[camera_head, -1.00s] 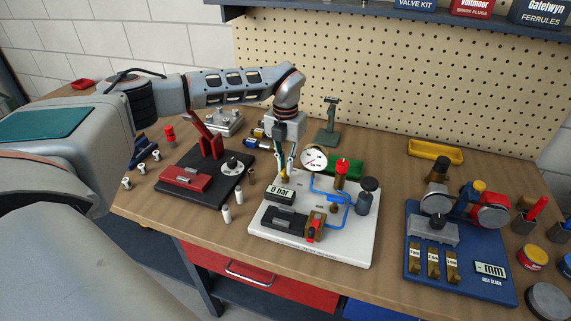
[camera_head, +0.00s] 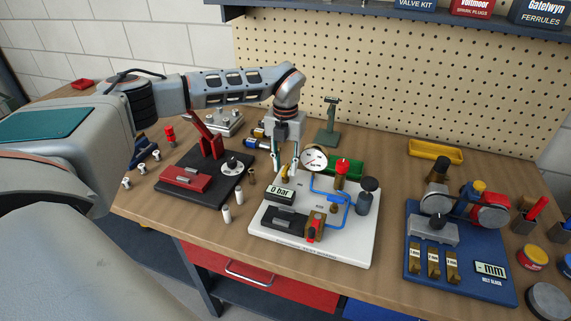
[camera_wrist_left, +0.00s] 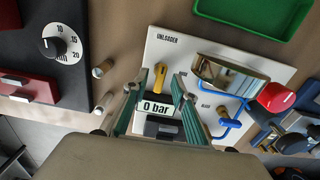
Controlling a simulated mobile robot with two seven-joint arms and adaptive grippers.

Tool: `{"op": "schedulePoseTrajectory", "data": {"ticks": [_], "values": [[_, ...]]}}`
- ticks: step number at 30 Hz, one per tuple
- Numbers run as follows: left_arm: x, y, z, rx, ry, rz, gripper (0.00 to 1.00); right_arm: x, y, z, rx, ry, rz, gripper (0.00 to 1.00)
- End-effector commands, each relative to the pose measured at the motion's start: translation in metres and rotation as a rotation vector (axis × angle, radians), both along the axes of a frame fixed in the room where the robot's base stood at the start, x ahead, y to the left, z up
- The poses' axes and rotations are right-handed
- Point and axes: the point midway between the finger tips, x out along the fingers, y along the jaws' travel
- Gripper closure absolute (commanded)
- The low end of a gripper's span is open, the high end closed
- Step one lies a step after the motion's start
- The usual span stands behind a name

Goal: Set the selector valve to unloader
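The selector valve's yellow lever (camera_wrist_left: 159,77) sits on the white test panel (camera_wrist_left: 215,60), below the printed "UNLOADER" label. It shows in the head view as a small yellow spot (camera_head: 285,176). In the wrist view the lever points up towards the label side, tilted slightly right. My left gripper (camera_head: 284,171) points down over the panel's back left part. Its fingers are spread, one on each side of the lever in the wrist view (camera_wrist_left: 160,74), with gaps visible. I cannot tell its exact height over the panel. My right gripper is not in view.
On the panel are a "0 bar" display (camera_head: 281,192), a round gauge (camera_head: 314,159), blue tubing, a red knob (camera_head: 342,166) and a dark knob (camera_head: 369,184). A red-and-black fixture (camera_head: 185,180) stands left, a blue one (camera_head: 455,275) right. A green tray (camera_wrist_left: 255,20) is behind.

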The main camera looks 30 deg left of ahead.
Motion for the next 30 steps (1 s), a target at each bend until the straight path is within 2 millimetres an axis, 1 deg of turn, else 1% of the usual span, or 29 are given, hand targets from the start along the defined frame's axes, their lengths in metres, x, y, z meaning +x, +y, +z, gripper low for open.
{"op": "schedulePoseTrajectory", "data": {"ticks": [7, 11, 14, 21, 24, 27, 30], "values": [[0.000, 0.000, 0.001, 0.000, 0.000, -0.001, 0.74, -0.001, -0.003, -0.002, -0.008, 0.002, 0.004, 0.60], [0.001, 0.000, 0.009, 0.000, -0.002, -0.001, 0.74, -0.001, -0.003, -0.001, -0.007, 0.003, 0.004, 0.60], [0.001, 0.000, 0.025, 0.000, -0.004, -0.001, 0.74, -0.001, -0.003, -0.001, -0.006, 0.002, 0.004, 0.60], [0.001, 0.000, 0.074, 0.000, -0.003, -0.001, 0.74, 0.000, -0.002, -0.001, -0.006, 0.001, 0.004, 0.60], [0.001, 0.000, 0.092, 0.000, -0.003, 0.000, 0.74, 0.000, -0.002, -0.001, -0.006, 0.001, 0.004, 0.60], [0.000, 0.000, 0.106, 0.000, -0.002, 0.000, 0.74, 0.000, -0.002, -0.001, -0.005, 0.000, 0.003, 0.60], [0.000, 0.000, 0.115, 0.000, -0.001, -0.001, 0.74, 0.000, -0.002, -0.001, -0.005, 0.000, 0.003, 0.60]]}}
